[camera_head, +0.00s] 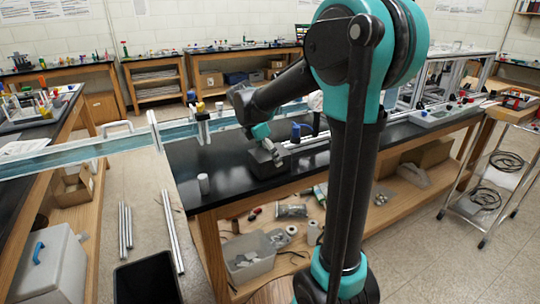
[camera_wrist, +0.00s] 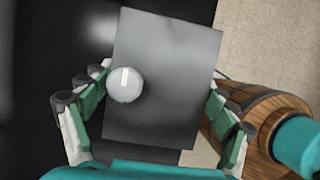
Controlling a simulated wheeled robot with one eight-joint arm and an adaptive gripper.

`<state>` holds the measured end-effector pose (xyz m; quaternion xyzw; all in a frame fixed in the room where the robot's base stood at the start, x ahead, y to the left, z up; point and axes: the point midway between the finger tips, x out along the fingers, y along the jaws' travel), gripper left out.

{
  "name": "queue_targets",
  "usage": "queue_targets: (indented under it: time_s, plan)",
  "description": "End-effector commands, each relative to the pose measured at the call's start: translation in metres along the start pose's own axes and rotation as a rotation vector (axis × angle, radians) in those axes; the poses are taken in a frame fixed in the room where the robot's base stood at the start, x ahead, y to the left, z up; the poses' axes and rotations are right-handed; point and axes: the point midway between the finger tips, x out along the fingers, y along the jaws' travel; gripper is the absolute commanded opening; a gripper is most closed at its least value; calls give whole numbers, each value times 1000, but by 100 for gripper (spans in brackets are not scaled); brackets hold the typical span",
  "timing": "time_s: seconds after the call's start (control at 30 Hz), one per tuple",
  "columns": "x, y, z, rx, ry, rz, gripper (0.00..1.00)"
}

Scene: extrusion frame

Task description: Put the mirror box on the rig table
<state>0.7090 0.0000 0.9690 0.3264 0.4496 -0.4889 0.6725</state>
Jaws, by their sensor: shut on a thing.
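The mirror box (camera_wrist: 165,105) is a flat dark grey box with a round pale knob on top, seen from above in the wrist view. My gripper (camera_wrist: 160,76) has its fingers on the box's left and right sides and holds it. In the head view, the grey box (camera_head: 264,165) is low over the front part of the black-topped table (camera_head: 225,182), under my gripper (camera_head: 268,147). Whether its underside touches the tabletop cannot be told. The box lies near the table's front edge. Which surface is the rig table is not clear.
A metal rail (camera_head: 312,141) and a dark blue part (camera_head: 296,132) are close behind and right. A clear bin (camera_head: 248,257) and loose parts fill the lower shelf.

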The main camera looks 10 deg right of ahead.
Motion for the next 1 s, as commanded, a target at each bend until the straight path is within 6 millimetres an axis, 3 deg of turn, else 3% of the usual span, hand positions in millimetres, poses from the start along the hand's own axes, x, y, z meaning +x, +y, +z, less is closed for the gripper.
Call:
queue_targets:
  time_s: [0.07, 0.1, 0.2, 0.63, 0.77, 1.0]
  plan:
    - [2, 0, -1, 0, 0, 0, 48]
    - [2, 0, -1, 0, 0, 0, 89]
    - [2, 0, -1, 0, 0, 0, 100]
    - [-4, 0, 0, -1, 0, 0, 100]
    - [-22, 0, 0, -1, 0, 1, 100]
    - [-72, 0, 0, -2, 0, 1, 100]
